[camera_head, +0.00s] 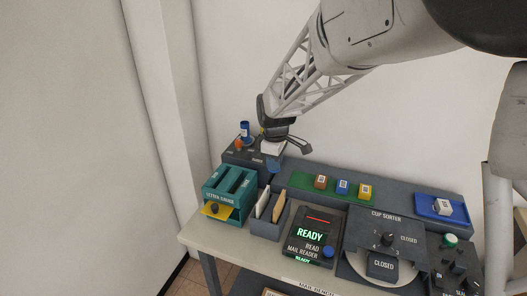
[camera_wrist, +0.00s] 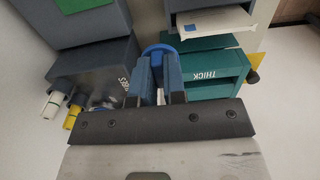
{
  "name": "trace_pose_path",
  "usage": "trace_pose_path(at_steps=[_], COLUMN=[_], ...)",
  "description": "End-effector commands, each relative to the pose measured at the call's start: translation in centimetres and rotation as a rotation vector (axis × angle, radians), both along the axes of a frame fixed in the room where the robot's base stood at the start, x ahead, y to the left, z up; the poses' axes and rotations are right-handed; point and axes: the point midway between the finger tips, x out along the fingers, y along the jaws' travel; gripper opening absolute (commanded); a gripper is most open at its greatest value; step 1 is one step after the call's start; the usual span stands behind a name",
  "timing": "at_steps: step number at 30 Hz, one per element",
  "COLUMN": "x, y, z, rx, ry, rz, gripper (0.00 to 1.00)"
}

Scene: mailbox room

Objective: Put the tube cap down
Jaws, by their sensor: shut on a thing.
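My gripper (camera_wrist: 160,76) is shut on a rounded blue piece, which looks like the tube cap (camera_wrist: 159,49), at its fingertips in the wrist view. The fingers hide most of the cap. In the head view my gripper (camera_head: 273,156) is over the right side of a dark box at the back left of the bench. That box (camera_head: 234,156) has a blue cylinder (camera_head: 245,130) and an orange piece (camera_head: 239,144) at its left. The cap's height above the surfaces cannot be told.
A teal letter gauge (camera_head: 222,187) stands in front of the dark box. A grey holder (camera_head: 268,228) with envelopes and a mail reader (camera_head: 309,234) stand to its right. White (camera_wrist: 50,106) and yellow (camera_wrist: 72,116) tube-like pieces show at left in the wrist view.

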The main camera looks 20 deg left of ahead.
Motion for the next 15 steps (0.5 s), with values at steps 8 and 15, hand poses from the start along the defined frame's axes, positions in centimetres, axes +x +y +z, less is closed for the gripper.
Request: trace_pose_path(at_steps=[8, 15], x=[2.4, 4.9], y=[1.6, 3.2], z=[-0.2, -0.6], rx=[0.0, -0.001], ry=[-0.001, 0.001], rz=[0.0, 0.0], gripper=[0.0, 0.0])
